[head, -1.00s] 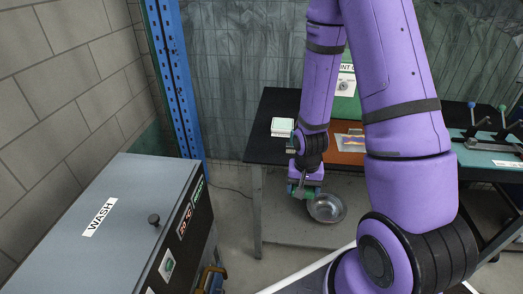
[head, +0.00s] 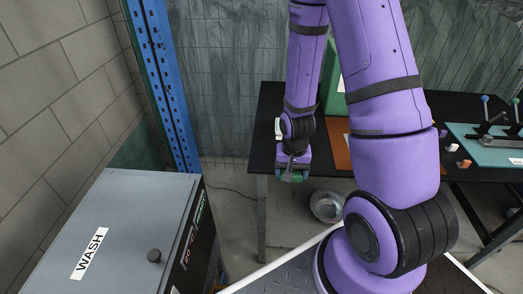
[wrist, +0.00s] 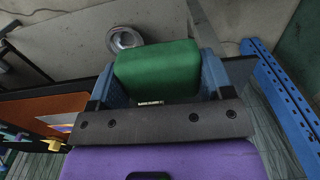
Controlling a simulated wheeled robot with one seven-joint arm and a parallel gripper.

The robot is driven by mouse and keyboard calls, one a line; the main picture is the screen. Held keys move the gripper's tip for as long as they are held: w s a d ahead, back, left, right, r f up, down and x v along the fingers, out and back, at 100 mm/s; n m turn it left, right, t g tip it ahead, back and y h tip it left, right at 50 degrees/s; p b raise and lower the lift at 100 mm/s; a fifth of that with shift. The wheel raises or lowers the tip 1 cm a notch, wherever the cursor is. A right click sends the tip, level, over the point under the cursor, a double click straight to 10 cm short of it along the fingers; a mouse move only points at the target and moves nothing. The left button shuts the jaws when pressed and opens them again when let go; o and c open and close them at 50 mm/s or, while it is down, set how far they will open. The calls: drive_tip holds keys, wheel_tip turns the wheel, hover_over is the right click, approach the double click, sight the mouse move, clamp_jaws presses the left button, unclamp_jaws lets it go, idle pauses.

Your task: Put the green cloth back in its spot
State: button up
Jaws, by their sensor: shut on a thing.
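The green cloth (wrist: 157,68) shows as a folded, rounded block between the two blue fingers of my gripper (wrist: 160,78) in the wrist view. My gripper is shut on it. In the head view my gripper (head: 292,176) hangs low at the front left part of the black table (head: 262,150), with a bit of the green cloth (head: 288,178) showing at its tip. I cannot tell which place is the cloth's own spot.
A grey WASH cabinet (head: 125,215) stands at the left, beside a blue upright post (head: 163,85). A metal bowl (head: 325,206) lies on the floor under the table. An orange-brown mat (head: 337,145) and a teal board (head: 490,145) lie on the table.

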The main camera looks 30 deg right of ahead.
hover_over(267, 156)
drive_tip(key=shift+s+f, duration=0.25)
drive_tip(key=shift+f, duration=0.45)
drive_tip(key=shift+w+f, duration=0.2)
drive_tip(key=shift+f, duration=1.55)
drive_tip(key=shift+f, duration=0.1)
drive_tip(key=o, duration=1)
drive_tip(key=shift+c, duration=0.2)
